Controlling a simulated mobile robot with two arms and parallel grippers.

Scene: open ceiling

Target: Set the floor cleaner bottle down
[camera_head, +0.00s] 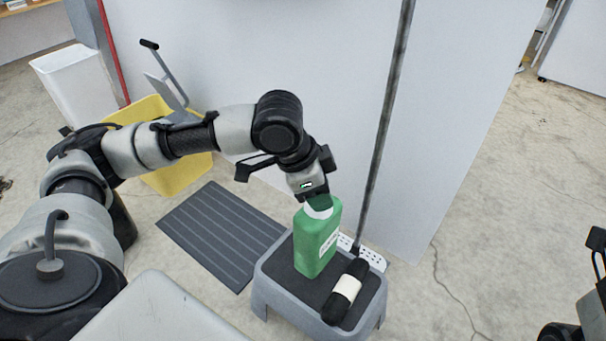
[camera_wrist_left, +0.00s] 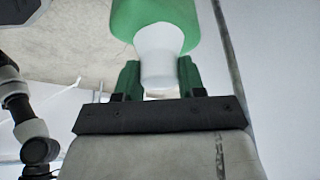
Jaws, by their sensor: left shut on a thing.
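The floor cleaner bottle (camera_head: 316,240) is green with a white neck and a white label. It is upright over the dark top of a grey step stool (camera_head: 276,292); its base appears to meet the top, but I cannot tell if it bears weight. My left gripper (camera_head: 317,200) is above the bottle, shut on its neck. In the left wrist view, the two green fingers of the left gripper (camera_wrist_left: 158,80) stand either side of the white neck of the bottle (camera_wrist_left: 160,45). Part of my right arm shows at the right edge, but its fingers are not clear.
A ribbed dark mat (camera_head: 222,235) and yellow mop bucket (camera_head: 178,177) are left. Floor at right is clear.

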